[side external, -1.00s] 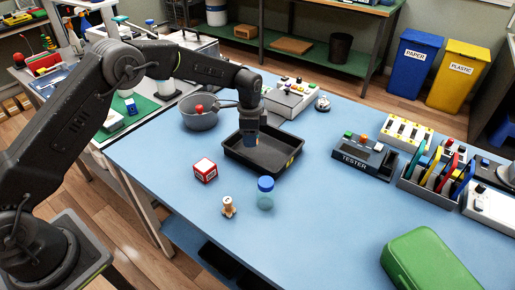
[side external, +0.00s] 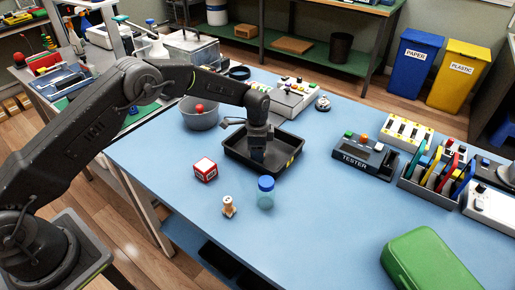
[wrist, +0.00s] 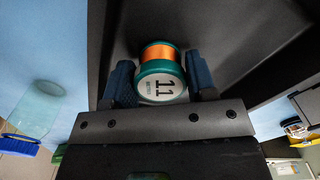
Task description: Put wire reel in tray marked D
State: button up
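The wire reel (wrist: 162,82), with orange wire, green flanges and a pale end face reading 11, sits between my gripper's fingers (wrist: 163,85) in the wrist view. The reel is hidden there. The tray has a yellow label on its right side, too small to read. I cannot tell whether the reel touches the tray floor.
A red-and-white box (side external: 205,170), a wooden spool-like piece (side external: 228,207) and a blue-lidded jar (side external: 265,193) stand in front of the tray. A grey bowl (side external: 200,119) is behind left. A tester (side external: 364,159) is to the right. The blue table between is clear.

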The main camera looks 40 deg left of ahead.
jog(key=shift+o, duration=0.4)
jog(key=shift+r, duration=0.15)
notch_tip(320, 180, up, 12)
jog(key=s+a+r+n+t, duration=0.3)
jog(key=s+r+n, duration=0.2)
jog(key=s+r, duration=1.05)
jog(key=s+a+n+t, duration=0.2)
jog(key=s+n, duration=0.4)
jog(key=s, duration=1.5)
jog(key=shift+r+t, duration=0.3)
jog(key=shift+r, duration=0.05)
